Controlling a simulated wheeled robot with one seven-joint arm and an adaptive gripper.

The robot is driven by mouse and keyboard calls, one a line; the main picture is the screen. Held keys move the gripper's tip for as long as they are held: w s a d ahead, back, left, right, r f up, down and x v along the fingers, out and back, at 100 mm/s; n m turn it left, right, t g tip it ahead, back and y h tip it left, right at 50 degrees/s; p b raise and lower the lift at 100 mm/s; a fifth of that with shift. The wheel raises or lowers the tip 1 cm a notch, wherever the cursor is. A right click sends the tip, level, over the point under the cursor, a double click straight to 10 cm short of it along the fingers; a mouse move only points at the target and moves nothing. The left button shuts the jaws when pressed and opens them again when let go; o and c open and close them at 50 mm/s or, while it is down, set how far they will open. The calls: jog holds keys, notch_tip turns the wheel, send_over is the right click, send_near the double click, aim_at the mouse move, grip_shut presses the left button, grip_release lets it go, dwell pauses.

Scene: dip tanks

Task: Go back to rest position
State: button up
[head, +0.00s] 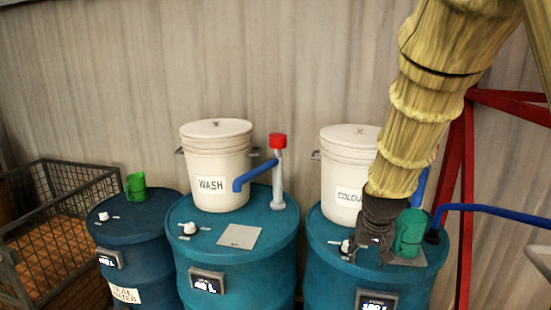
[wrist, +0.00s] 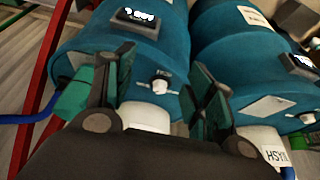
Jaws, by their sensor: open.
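My gripper (head: 372,252) hangs at the end of my arm over the front of the right teal drum (head: 330,270). Its two dark green fingers show spread apart in the wrist view (wrist: 160,95), with nothing between them. A teal-green mug (head: 409,232) stands on a grey plate on that drum, just right of my gripper. It also shows in the wrist view (wrist: 76,98), beside the left finger. A white knob (wrist: 160,86) on the drum shows between the fingers. I cannot tell whether the gripper touches the mug.
The white COLOUR bucket (head: 342,180) stands behind my gripper, partly hidden. The WASH bucket (head: 215,165), a red-topped post (head: 278,172) and an empty grey plate (head: 239,236) are on the middle drum. A green mug (head: 136,187) is on the left drum. A red frame (head: 463,200) and blue pipe (head: 495,210) stand right.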

jog(key=s+f+g, duration=0.1)
jog(key=s+f, duration=0.4)
jog(key=f, duration=0.5)
jog(key=s+f+n+g+b, duration=0.1)
jog(key=s+f, duration=0.4)
jog(key=f, duration=0.5)
jog(key=s+f, duration=0.4)
jog(key=f, duration=0.6)
jog(key=s+f+g, duration=0.1)
jog(key=s+f, duration=0.7)
jog(key=s, duration=0.4)
jog(key=s+f+n+g+y+b, duration=0.1)
jog(key=s+f, duration=0.7)
jog(key=s, duration=0.4)
jog(key=shift+a+f, duration=0.25)
jog(key=shift+f, duration=0.05)
jog(key=shift+s, duration=0.1)
